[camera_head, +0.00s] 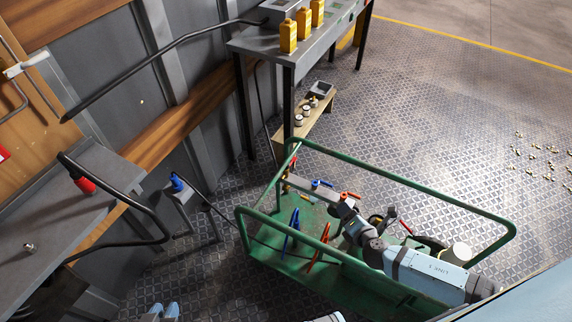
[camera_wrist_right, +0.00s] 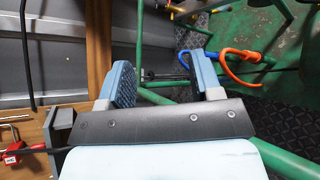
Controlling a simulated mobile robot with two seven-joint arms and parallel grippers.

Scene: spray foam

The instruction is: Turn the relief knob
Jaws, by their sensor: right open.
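I cannot tell for sure which part is the relief knob. Small red-orange handles (camera_head: 351,195) and a blue fitting (camera_head: 317,184) show on the grey pipework at the far side of the green cart (camera_head: 375,175). My left gripper (camera_head: 161,312) shows only its two light-blue fingertips at the bottom edge, with a gap between them. In the right wrist view my right gripper (camera_wrist_right: 163,82) is open and empty. Its fingers stand apart, with a green cart rail behind the gap. A blue hook (camera_wrist_right: 227,53) and an orange hook (camera_wrist_right: 238,75) lie beyond the right finger.
A light-blue arm link of mine (camera_head: 430,275) reaches over the cart's right part. A table with yellow bottles (camera_head: 288,36) is at the back.

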